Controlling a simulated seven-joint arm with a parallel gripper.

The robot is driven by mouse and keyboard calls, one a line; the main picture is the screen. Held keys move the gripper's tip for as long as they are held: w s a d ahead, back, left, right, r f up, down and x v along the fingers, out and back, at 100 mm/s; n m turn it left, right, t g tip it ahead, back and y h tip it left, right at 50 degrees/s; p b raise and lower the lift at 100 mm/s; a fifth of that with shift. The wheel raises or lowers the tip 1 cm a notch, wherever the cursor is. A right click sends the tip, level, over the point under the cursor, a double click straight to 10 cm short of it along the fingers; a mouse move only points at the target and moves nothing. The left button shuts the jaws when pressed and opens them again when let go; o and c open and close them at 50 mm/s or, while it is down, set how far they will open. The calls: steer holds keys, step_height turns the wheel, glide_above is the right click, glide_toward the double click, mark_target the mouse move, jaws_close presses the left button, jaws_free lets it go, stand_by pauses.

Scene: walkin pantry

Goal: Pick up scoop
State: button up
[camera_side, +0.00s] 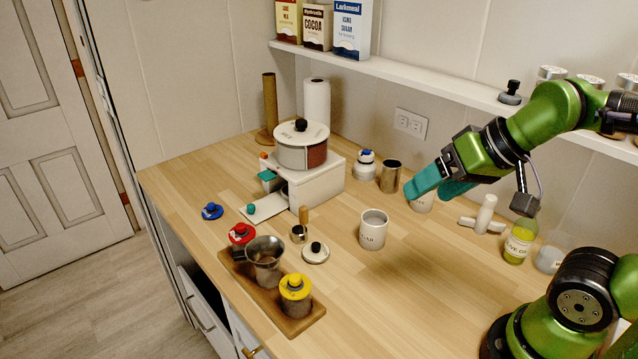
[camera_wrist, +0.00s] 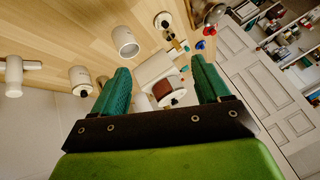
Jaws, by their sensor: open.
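What looks like the scoop (camera_side: 299,234) is a small metal cup with an upright wooden handle. It stands on the counter in front of the white machine, beside a round lid in the side view. In the wrist view, a small wood-and-metal shape (camera_wrist: 176,44) near the top centre seems to be it. My gripper (camera_side: 440,186) is open and empty, with teal fingers, above the back right of the counter, well to the right of the scoop. In the wrist view the fingers (camera_wrist: 160,70) are spread apart, with the machine seen beyond them.
A white canister (camera_side: 373,230) stands between gripper and scoop. The white machine (camera_side: 318,187) with its drum is behind the scoop. A wooden tray (camera_side: 300,326) holds a metal funnel cup and jars in front. A bottle (camera_side: 519,243) is at right.

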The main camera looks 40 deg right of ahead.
steer(key=shift+c, duration=0.3)
steer(key=c, duration=0.4)
steer(key=n+g+h, duration=0.2)
steer(key=n+g, duration=0.2)
steer(key=g, duration=0.3)
glide_toward(302, 206)
step_height(302, 206, down, 12)
steer(key=shift+w+f, duration=0.15)
steer(key=shift+f, duration=0.1)
